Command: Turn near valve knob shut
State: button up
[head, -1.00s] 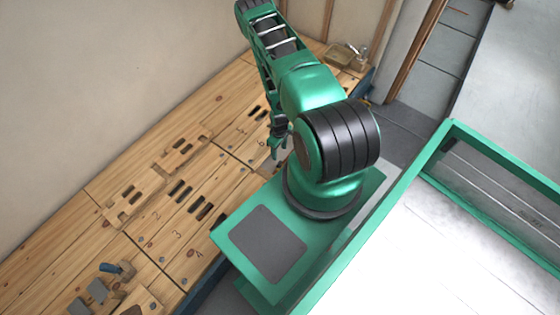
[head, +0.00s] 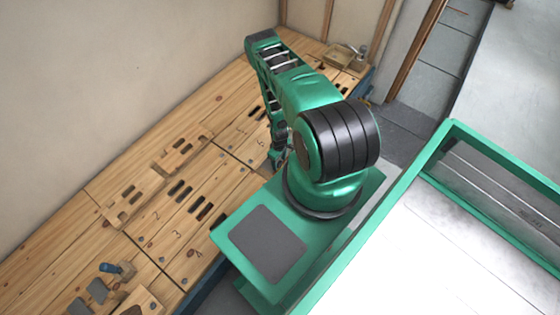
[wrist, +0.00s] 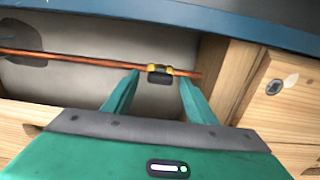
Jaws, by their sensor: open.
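A valve with a dark knob (wrist: 159,76) and brass-coloured ends sits on a copper pipe (wrist: 85,60) in the wrist view. The pipe runs across a pale recessed panel (wrist: 75,85). My gripper (wrist: 158,80) is open, its two green fingers apart, with the knob appearing between the fingertips. I cannot tell whether either finger touches it. The knob's exact turn is too small to read. In the head view my gripper (head: 277,158) hangs low by the bench's right edge, partly hidden by my arm; the valve does not show there.
A dark blue edge (wrist: 200,14) crosses above the pipe in the wrist view. Wooden framing (wrist: 285,90) stands close on the right.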

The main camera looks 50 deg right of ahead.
jog(key=shift+c, duration=0.7)
jog(key=c, duration=0.9)
jog(key=shift+w+d, duration=0.1)
jog(key=shift+d, duration=0.25)
jog(key=shift+a, duration=0.1)
jog(key=shift+c, duration=0.2)
jog(key=shift+m, duration=1.5)
jog(key=m, duration=0.6)
jog(key=shift+a, duration=0.1)
jog(key=m, duration=0.5)
jog(key=shift+a+m, duration=0.1)
jog(key=shift+m, duration=0.2)
jog(key=shift+a+m, duration=0.15)
jog(key=shift+m, duration=1.55)
